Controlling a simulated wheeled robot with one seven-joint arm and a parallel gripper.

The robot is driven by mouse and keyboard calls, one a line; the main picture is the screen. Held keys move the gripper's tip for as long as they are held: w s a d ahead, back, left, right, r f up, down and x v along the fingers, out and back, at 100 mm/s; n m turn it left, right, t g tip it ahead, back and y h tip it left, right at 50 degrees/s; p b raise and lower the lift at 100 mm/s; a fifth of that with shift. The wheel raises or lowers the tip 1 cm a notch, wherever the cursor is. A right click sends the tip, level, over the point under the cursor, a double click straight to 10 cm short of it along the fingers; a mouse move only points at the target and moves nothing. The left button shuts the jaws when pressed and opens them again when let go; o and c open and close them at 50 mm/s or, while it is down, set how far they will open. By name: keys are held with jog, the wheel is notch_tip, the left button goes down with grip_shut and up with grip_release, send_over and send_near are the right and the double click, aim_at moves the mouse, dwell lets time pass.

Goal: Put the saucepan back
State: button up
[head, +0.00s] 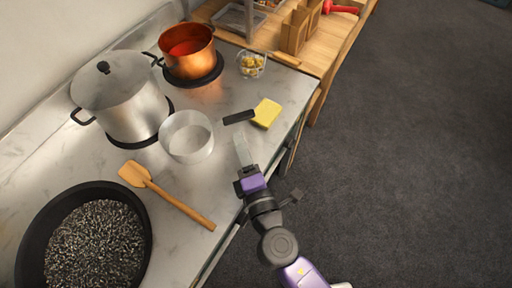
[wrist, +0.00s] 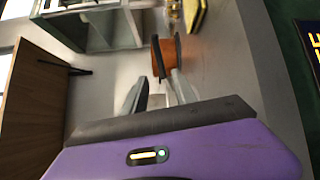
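A copper saucepan (head: 187,58) with red contents sits on a round dark burner at the back of the counter. My gripper (head: 241,140) is over the counter's front edge, well apart from the saucepan. In the wrist view my gripper (wrist: 158,92) shows its two fingers spread apart, with nothing visibly clamped between them.
A lidded steel pot (head: 122,95), an open pale metal vessel (head: 187,137), a wooden spatula (head: 165,191) and a dark pan (head: 38,225) crowd the left. A yellow sponge (head: 266,113), a dark bar (head: 239,117) and a glass bowl (head: 251,65) lie on the right.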

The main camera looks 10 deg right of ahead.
jog(key=shift+s, duration=0.1)
jog(key=s+d+f+m+g, duration=0.1)
jog(key=s+d+f+m, duration=0.1)
jog(key=s+d+m, duration=0.4)
jog(key=s+d+f+m+g, duration=0.25)
jog(key=s+d, duration=0.25)
jog(key=s, duration=0.4)
jog(key=s+d+r+m+h, duration=0.1)
jog(key=s+d+r+m, duration=0.3)
jog(key=s+r+m, duration=0.1)
jog(key=s+d+r+m+h, duration=0.2)
jog(key=s+d+r+m, duration=0.2)
jog(key=s+m, duration=0.4)
jog(key=shift+s+d+r+t, duration=0.15)
jog(key=shift+s+r+t, duration=0.3)
jog(key=shift+s+r, duration=0.35)
jog(key=shift+m, duration=0.25)
